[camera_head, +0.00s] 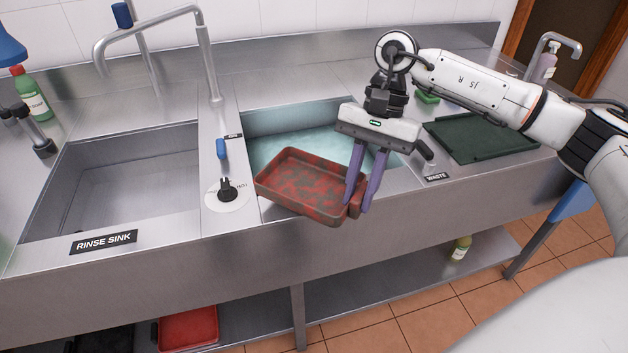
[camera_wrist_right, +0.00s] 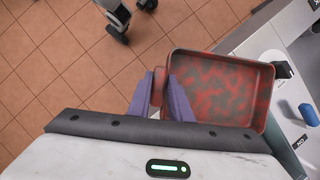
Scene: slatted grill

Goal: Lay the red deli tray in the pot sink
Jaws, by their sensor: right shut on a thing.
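The red deli tray (camera_head: 308,183), mottled with dark patches, is held above the front edge of the pot sink (camera_head: 262,124). The sink holds pale bluish water, and the tray hides part of it. My right gripper (camera_head: 361,203) is shut on the tray's right end, its purple fingers pointing down. In the right wrist view the same tray (camera_wrist_right: 215,92) extends to the right from the fingers (camera_wrist_right: 160,88), over the counter's edge and the floor. My left gripper is not in view.
A dark green tray (camera_head: 482,136) lies right of the pot sink. A faucet (camera_head: 205,55) stands behind the divider. A red tray (camera_head: 188,327) sits on the shelf below.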

